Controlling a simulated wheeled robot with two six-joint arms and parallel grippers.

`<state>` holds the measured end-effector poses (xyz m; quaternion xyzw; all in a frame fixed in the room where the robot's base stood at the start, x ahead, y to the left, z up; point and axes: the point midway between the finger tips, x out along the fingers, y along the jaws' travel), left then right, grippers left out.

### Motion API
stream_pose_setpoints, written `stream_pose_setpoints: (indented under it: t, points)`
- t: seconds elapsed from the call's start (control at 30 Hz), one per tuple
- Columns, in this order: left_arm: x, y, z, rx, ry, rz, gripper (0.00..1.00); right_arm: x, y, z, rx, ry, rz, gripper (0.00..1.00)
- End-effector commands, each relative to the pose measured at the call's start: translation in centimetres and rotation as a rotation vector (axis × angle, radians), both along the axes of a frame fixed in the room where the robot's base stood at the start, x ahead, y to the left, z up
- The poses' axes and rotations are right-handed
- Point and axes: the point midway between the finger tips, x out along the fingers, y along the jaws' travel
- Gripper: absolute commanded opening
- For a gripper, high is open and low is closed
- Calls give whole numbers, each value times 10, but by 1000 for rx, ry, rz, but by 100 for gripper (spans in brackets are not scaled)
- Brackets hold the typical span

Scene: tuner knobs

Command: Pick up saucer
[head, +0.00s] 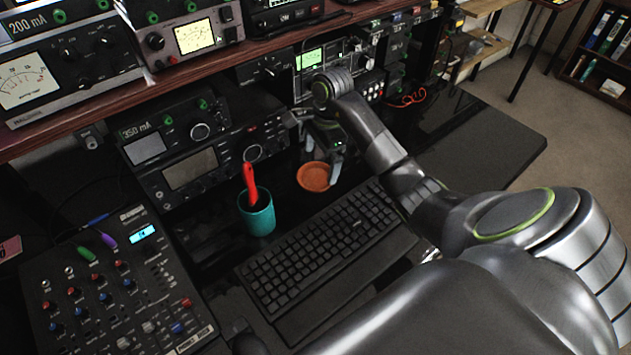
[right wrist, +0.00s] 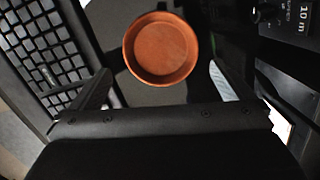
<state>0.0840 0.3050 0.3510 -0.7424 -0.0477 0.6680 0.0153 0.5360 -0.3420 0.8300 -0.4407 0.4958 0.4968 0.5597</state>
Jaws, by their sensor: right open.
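The saucer (head: 314,177) is a small round terracotta dish lying on the dark desk behind the keyboard in the head view. In the right wrist view the saucer (right wrist: 161,48) shows from above, ahead of and between the two fingers, and it looks empty. My right gripper (head: 322,170) is above and at the saucer, pointing down, with its fingers apart. In the right wrist view the right gripper (right wrist: 160,85) holds nothing. Whether a finger touches the saucer I cannot tell. My left gripper is not in view.
A teal cup (head: 257,217) with a red-handled item stands left of the saucer. A black keyboard (head: 322,245) lies in front. Radio units (head: 208,160) line the back under a wooden shelf (head: 190,72). A mixer (head: 110,290) is at left. The desk's right end (head: 480,140) is clear.

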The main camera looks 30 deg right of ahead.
Motion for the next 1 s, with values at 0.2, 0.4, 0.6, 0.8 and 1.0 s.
stream_pose_setpoints:
  t: [0.2,0.4,0.6,0.8,1.0]
  points:
    - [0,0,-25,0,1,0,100,2,8,-28,2,1,1,100]
    - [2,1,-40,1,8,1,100,3,10,-46,1,0,0,100]
    - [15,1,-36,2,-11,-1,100,3,11,-46,1,0,0,100]
    - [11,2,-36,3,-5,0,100,2,11,-46,1,1,0,87]
    - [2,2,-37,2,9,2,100,2,11,-46,1,1,0,61]
